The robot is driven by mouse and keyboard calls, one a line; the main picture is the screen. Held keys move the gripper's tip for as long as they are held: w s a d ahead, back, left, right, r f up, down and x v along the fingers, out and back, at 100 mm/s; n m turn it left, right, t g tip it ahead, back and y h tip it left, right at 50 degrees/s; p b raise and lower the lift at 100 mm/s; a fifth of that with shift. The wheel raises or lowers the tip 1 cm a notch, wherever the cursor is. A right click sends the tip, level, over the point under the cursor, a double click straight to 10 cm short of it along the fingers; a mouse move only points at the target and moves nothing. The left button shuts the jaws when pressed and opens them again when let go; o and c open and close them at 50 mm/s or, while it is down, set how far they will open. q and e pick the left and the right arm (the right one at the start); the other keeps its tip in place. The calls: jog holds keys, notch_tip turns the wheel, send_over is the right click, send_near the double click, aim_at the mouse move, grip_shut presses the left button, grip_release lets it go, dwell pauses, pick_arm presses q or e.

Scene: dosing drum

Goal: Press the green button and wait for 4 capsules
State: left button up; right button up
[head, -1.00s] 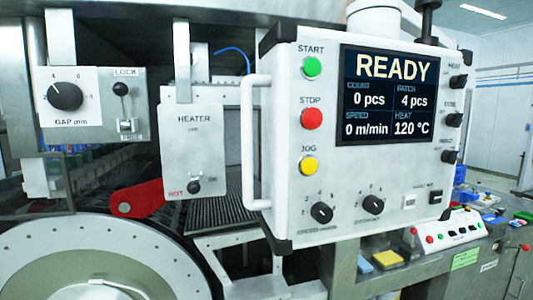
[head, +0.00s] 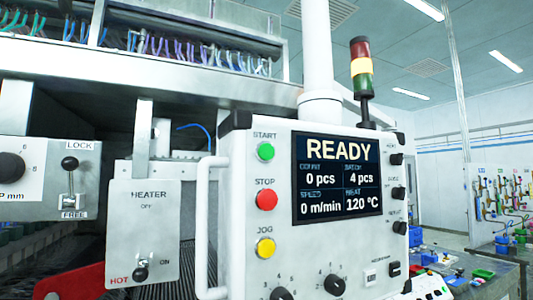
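The white control panel (head: 271,205) stands in the middle of the head view. Its green START button (head: 266,151) is at the upper left of the panel face, above the red STOP button (head: 266,199) and the yellow JOG button (head: 265,248). The panel's screen (head: 337,177) reads READY, count 0 pcs, batch 4 pcs, speed 0 m/min, heat 120 °C. No capsules can be made out. Neither of my grippers is in view.
A white vertical handle (head: 202,225) sticks out at the panel's left edge. The heater box (head: 150,230) and the LOCK/FREE lever plate (head: 72,180) are further left. A signal tower (head: 363,68) rises behind the panel. A cluttered bench (head: 485,282) is at the lower right.

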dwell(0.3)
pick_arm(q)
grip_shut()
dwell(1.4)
